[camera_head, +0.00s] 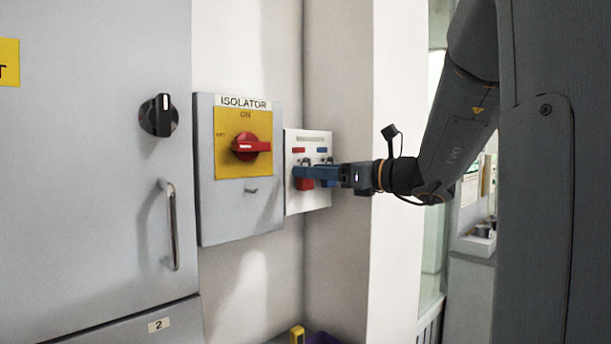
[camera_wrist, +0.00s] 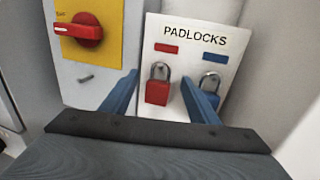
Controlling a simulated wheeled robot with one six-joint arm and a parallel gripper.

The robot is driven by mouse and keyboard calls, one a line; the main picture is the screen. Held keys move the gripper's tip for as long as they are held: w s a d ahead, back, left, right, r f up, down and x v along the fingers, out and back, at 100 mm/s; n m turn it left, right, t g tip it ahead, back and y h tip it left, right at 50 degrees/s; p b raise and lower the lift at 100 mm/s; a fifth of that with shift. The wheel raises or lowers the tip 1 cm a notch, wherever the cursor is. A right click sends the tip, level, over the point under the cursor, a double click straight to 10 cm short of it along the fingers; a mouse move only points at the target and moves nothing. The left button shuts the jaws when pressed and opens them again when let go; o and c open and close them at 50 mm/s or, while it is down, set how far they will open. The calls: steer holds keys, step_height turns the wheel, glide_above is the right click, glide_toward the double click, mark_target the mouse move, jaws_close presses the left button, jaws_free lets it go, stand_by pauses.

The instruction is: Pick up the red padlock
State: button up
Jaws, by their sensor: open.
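The red padlock (camera_wrist: 158,91) hangs upright by its shackle on the white PADLOCKS board (camera_wrist: 183,62), below a red label. In the wrist view it lies between the two blue fingers of my gripper (camera_wrist: 160,92), nearer the left finger, with a gap on both sides. My gripper is open and holds nothing. A blue padlock (camera_wrist: 210,85) hangs to the right, partly behind the right finger.
The isolator box (camera_head: 240,215) with a red rotary handle (camera_head: 252,147) on a yellow plate stands just left of the board. A grey cabinet with a black knob (camera_head: 158,115) and a bar handle (camera_head: 171,225) is farther left. A wall corner stands close right of the board.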

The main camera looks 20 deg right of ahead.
steer(key=shift+w+a, duration=0.2)
steer(key=shift+w, duration=0.15)
steer(key=shift+c, duration=0.2)
steer(key=c, duration=1.1)
steer(key=shift+r+b, duration=0.3)
steer(key=shift+r, duration=0.35)
steer(key=b+v, duration=0.1)
steer(key=v, duration=0.8)
steer(key=b+v, duration=0.2)
steer(key=v, duration=0.7)
steer(key=shift+r, duration=0.2)
